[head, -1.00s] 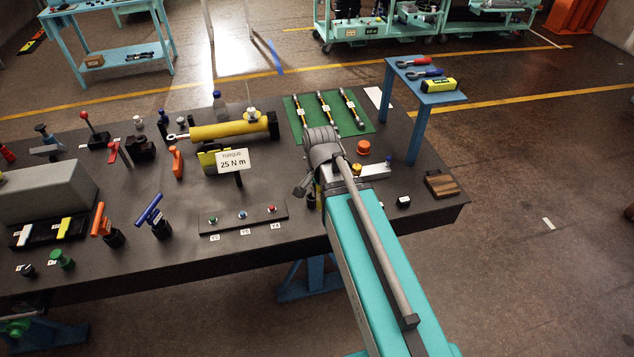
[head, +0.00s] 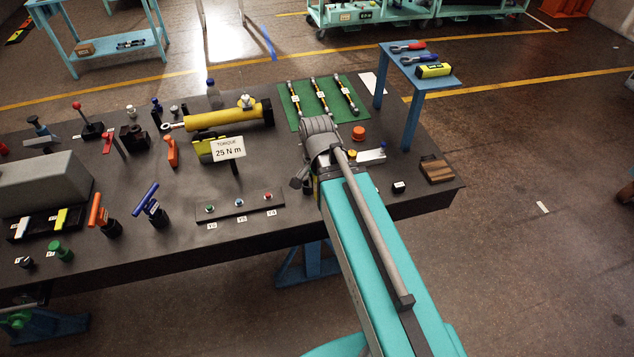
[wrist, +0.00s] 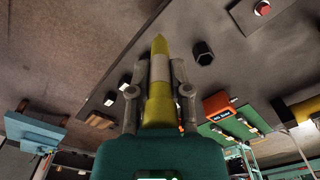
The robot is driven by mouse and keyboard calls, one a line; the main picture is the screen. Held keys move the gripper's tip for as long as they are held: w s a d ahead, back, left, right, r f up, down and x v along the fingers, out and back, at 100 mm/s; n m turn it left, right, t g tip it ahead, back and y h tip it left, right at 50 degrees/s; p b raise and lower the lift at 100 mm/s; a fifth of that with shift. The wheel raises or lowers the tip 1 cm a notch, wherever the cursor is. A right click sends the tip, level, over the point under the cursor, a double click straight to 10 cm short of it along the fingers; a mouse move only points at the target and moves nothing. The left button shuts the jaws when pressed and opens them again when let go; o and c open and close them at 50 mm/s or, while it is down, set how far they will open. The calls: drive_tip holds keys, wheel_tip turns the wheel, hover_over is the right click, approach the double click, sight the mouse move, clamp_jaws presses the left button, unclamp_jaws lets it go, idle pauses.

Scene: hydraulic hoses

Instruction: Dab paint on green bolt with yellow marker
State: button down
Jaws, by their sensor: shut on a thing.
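My gripper (wrist: 158,92) is shut on the yellow marker (wrist: 159,65). The marker has a pale band and its narrow tip points away from the gripper. My arm's end is to the right of the strip in the head view. I cannot make out the green bolt in the wrist view.
A torque sign (head: 229,149) stands behind the strip, near a yellow cylinder (head: 222,118). Orange and blue T-handles (head: 147,199) stand to the left. A small blue stand (head: 412,75) rises at the bench's right.

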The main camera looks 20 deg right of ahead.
drive_tip(key=shift+w+a+f, duration=0.1)
drive_tip(key=shift+w+a, duration=0.2)
drive_tip(key=shift+w, duration=0.05)
drive_tip(key=w+a+f+n+b, duration=0.1)
drive_tip(key=w+a, duration=0.3)
drive_tip(key=a, duration=0.7)
drive_tip(key=w+a+f+n+b, duration=0.1)
drive_tip(key=w+a+n, duration=0.2)
drive_tip(key=a, duration=0.8)
drive_tip(key=w+a+f+n+b, duration=0.1)
drive_tip(key=w+a+n, duration=0.1)
drive_tip(key=w+a, duration=0.4)
drive_tip(key=a, duration=0.5)
drive_tip(key=shift+w, duration=0.15)
drive_tip(key=shift+d+f, duration=0.1)
drive_tip(key=shift+f+b, duration=2.7)
drive_tip(key=shift+b, duration=0.2)
drive_tip(key=shift+f+b, duration=0.6)
drive_tip(key=shift+f, duration=0.05)
drive_tip(key=shift+r, duration=0.15)
